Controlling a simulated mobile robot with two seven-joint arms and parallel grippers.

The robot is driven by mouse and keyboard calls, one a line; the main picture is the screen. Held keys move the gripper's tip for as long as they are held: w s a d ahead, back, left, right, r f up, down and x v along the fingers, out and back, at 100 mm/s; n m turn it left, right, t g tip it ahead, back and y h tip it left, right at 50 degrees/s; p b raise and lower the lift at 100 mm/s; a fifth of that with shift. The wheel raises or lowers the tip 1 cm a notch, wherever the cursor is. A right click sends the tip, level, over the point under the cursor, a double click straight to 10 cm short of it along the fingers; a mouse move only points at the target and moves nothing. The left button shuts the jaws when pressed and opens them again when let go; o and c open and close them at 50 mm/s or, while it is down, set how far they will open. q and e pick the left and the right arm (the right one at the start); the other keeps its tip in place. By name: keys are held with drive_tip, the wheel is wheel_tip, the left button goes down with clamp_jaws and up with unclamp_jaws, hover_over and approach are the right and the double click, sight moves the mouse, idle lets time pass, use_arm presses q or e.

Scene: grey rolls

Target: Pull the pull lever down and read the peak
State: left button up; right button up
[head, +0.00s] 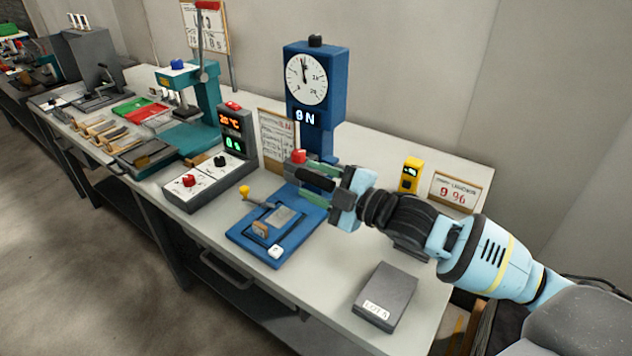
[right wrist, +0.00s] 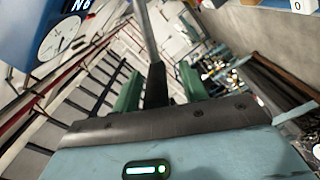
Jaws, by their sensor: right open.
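The blue tester (head: 319,83) stands at the back of the bench, with a round white dial (head: 306,79) and a lit display (head: 306,117) that appears to read 9 N. The dial needle points close to the top. My right gripper (head: 306,184) is open in front of the tester's column. In the right wrist view a metal lever rod with a black grip (right wrist: 156,88) runs between its green fingers (right wrist: 161,88), with gaps at the sides. A red knob (head: 298,156) shows just behind the fingers; its link to the lever is unclear. My left gripper is out of view.
A blue base plate (head: 244,236) with a yellow-knobbed handle lies left of the gripper. A control box (head: 207,180) stands further left, a grey box (head: 384,296) in front, and a yellow device (head: 410,174) behind my right arm. The bench's front strip is fairly clear.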

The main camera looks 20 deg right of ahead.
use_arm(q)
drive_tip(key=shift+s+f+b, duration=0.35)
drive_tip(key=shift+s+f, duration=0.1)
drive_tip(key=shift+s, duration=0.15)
use_arm(e)
drive_tip(key=v, duration=0.7)
drive_tip(key=shift+s+d, duration=0.15)
drive_tip(key=shift+s, duration=0.25)
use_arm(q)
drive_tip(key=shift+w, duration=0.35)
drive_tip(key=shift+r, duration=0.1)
use_arm(e)
drive_tip(key=shift+f, duration=0.1)
